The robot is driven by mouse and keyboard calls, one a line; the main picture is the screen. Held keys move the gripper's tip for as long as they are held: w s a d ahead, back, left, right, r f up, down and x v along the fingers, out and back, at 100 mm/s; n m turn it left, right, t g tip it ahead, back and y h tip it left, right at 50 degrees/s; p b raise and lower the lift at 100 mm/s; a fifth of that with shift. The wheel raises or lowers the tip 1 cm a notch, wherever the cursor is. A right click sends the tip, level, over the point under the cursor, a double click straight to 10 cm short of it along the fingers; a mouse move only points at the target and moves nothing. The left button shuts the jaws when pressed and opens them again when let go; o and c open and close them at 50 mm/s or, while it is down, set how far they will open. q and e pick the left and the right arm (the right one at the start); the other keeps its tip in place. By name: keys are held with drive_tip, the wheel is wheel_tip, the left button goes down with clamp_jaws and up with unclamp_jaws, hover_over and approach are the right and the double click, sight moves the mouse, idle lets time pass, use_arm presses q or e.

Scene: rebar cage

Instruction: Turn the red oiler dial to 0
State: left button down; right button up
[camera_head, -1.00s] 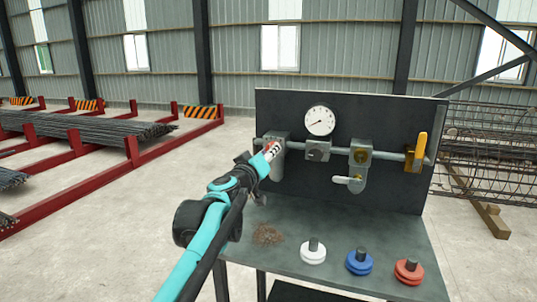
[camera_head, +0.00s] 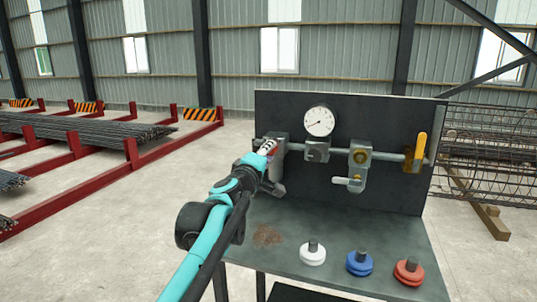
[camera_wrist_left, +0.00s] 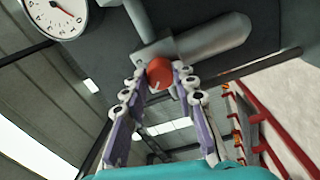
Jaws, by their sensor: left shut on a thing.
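The red oiler dial (camera_wrist_left: 160,68) is a round red knob on the grey oiler (camera_wrist_left: 205,45), seen close up in the left wrist view. My left gripper (camera_wrist_left: 162,78) has its two fingertips on either side of the dial and is shut on it. In the head view my left gripper (camera_head: 268,148) reaches the oiler at the left end of the pipe, and its fingers hide most of the dial there. The dial's scale and its reading cannot be made out. My right gripper is not in view.
A white gauge (camera_head: 319,121) sits above the pipe on the dark panel (camera_head: 385,120). A grey valve (camera_head: 360,153) and a yellow handle (camera_head: 420,146) are farther right. White (camera_head: 312,253), blue (camera_head: 359,262) and red (camera_head: 409,271) knobbed discs stand on the bench (camera_head: 345,228).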

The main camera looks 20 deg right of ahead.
use_arm(q)
drive_tip(key=shift+n, duration=0.3)
drive_tip(key=c, duration=1.2)
unclamp_jaws()
drive_tip(key=shift+a, duration=0.1)
drive_tip(key=v, duration=1.2)
drive_tip(key=shift+f, duration=0.1)
